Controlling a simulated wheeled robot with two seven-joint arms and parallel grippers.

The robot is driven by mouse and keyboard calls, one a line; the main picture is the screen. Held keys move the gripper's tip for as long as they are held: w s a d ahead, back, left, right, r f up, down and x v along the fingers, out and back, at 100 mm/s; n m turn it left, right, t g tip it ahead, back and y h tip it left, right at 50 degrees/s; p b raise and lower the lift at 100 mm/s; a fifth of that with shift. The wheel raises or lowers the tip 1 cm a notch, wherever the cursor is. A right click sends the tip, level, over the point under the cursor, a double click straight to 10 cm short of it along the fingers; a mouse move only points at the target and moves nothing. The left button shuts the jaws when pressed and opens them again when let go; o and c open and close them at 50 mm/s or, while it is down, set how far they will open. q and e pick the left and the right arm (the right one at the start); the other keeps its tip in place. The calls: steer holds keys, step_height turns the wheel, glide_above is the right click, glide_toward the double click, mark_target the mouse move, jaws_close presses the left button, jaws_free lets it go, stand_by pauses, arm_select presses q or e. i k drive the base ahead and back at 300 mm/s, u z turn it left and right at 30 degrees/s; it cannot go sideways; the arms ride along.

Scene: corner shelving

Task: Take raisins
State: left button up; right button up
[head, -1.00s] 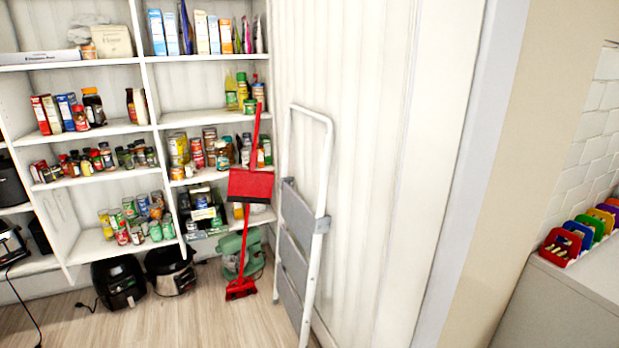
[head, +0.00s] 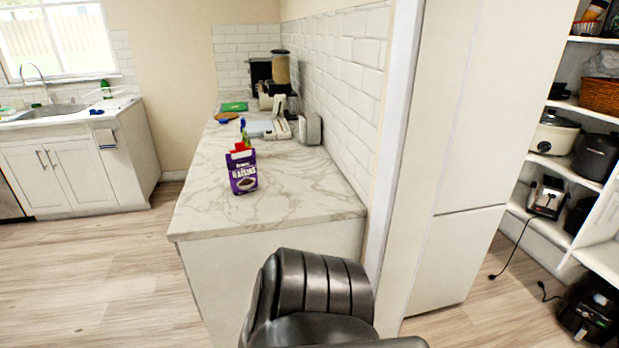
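Neither gripper is in view. A black, ribbed link of one of my arms shows at the bottom centre, in front of the counter's near end. I cannot tell which arm it is.
A grey appliance (head: 308,129), a green board (head: 234,106) and a coffee maker or blender (head: 275,72) stand farther back. A tall white panel (head: 455,150) and pantry shelves (head: 600,150) lie to the right. The floor (head: 95,270) on the left is clear.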

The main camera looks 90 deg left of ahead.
mark_target(242, 172)
steer(key=u, duration=2.8)
steer(key=i, duration=0.45)
